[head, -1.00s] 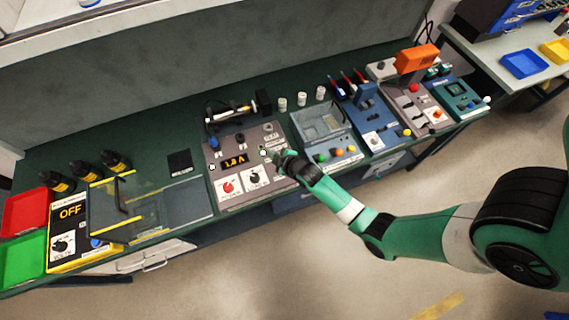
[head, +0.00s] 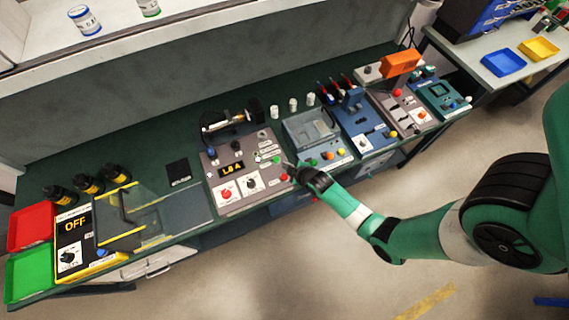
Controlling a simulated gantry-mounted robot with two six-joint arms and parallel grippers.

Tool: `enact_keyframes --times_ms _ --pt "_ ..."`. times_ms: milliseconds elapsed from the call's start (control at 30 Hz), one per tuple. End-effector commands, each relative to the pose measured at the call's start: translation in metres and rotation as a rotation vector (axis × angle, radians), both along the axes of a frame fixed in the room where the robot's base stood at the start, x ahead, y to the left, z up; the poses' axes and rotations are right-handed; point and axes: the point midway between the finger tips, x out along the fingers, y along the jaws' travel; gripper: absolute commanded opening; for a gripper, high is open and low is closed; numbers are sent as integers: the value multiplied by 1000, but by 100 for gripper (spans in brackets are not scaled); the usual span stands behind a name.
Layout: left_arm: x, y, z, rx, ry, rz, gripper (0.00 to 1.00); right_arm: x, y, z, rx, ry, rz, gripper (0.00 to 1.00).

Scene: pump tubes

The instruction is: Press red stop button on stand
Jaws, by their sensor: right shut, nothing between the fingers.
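A grey control stand (head: 215,176) on the bench has a lit orange display, a red knob (head: 227,194) and a black knob (head: 252,184). At its right edge are a green button (head: 276,160) and, below it, a small red button (head: 284,177). My right gripper (head: 291,166) is shut and empty. Its tip is just right of these two buttons; whether it touches the stand cannot be told. My left gripper is not in view.
A grey bin station (head: 310,128) with colored buttons stands to the right of the stand. Further right are blue and grey stations, one with an orange block (head: 400,64). At left are an "OFF" box (head: 72,226), red tray (head: 31,227) and green tray (head: 29,274).

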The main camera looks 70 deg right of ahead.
Motion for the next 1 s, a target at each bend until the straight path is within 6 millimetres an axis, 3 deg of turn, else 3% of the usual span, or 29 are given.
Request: enact_keyframes --times_ms 33,200,433,1000 --pt "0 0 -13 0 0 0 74 0 0 -13 0 0 0 0" --pt "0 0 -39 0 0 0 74 0 0 -40 0 0 0 0" --pt "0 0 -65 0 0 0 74 0 0 -68 0 0 0 0" --pt "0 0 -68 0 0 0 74 0 0 -72 0 0 0 0"
